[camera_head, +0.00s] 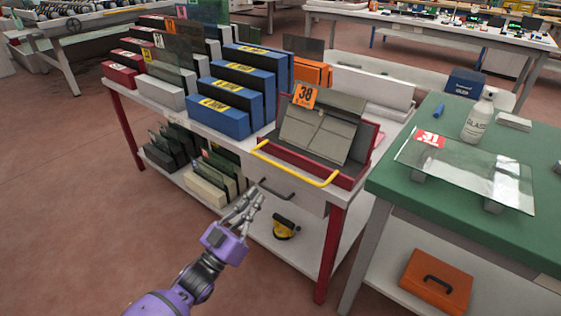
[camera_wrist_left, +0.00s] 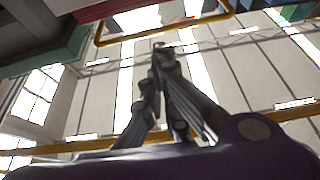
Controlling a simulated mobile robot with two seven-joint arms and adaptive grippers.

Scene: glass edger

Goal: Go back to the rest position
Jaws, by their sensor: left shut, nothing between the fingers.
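My left gripper (camera_head: 248,208), on a purple arm, is in front of the storage table, below the drawer with the yellow handle (camera_head: 290,164). It is shut and empty. In the left wrist view my gripper (camera_wrist_left: 158,52) points up toward the ceiling, its fingers together. The yellow handle (camera_wrist_left: 165,25) shows above the fingers in that view. My right gripper is in neither view.
The red-legged table (camera_head: 328,252) carries blue boxes (camera_head: 219,118) and a grey box marked 38 (camera_head: 318,134). A green table (camera_head: 476,230) at right holds a glass sheet (camera_head: 470,172) and a white bottle (camera_head: 478,118). An orange case (camera_head: 436,281) is below. Floor at left is clear.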

